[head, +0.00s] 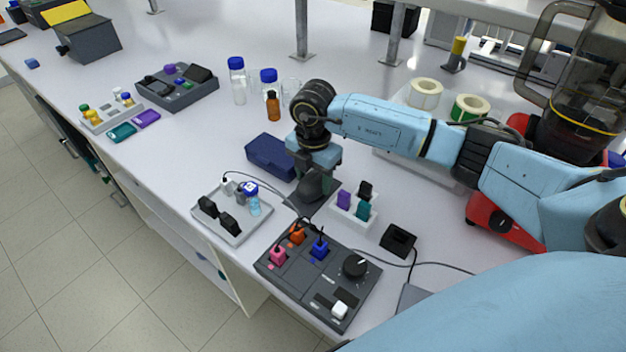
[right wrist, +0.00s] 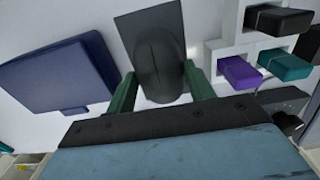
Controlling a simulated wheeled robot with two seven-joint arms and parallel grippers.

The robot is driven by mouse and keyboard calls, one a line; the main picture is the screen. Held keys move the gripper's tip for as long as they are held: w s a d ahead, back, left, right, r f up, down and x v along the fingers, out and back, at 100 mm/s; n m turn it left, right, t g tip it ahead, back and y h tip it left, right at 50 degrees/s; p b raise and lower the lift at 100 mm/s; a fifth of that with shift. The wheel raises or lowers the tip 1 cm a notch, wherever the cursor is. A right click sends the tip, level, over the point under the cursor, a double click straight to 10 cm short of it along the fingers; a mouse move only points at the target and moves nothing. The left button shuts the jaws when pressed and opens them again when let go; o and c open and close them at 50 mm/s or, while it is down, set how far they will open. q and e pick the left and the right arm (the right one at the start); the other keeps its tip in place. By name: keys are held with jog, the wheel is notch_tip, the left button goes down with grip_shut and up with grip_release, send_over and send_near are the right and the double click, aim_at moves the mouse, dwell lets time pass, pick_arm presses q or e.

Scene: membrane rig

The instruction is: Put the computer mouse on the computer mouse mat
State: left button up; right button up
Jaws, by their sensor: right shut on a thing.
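The dark grey computer mouse (head: 313,185) is between the fingers of my right gripper (head: 314,176), which is shut on it. In the right wrist view, the mouse (right wrist: 160,65) shows between the two green fingers of the gripper (right wrist: 160,88). The dark, flat mouse mat (head: 326,198) lies on the bench directly below or behind the mouse. In the right wrist view the mat (right wrist: 126,24) shows just past the mouse. I cannot tell whether the mouse touches the mat. My left gripper is not in view.
A dark blue case (head: 270,157) lies left of the mat. A white holder (head: 352,214) with coloured blocks stands close on its right. A grey tray (head: 232,232) and a dark control panel (head: 290,283) are nearer the front edge. Bottles (head: 237,82) stand behind.

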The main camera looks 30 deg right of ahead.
aim_at(313, 178)
jog(key=shift+f, duration=0.85)
jog(key=o, duration=1.1)
jog(key=shift+c, duration=0.2)
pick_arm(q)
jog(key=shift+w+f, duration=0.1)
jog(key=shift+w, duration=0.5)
pick_arm(e)
jog(key=shift+r, duration=0.15)
jog(key=shift+w+r, duration=0.1)
jog(key=shift+r, duration=0.2)
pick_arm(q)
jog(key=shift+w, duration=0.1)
pick_arm(e)
notch_tip(313, 178, up, 12)
jog(key=shift+f, duration=0.2)
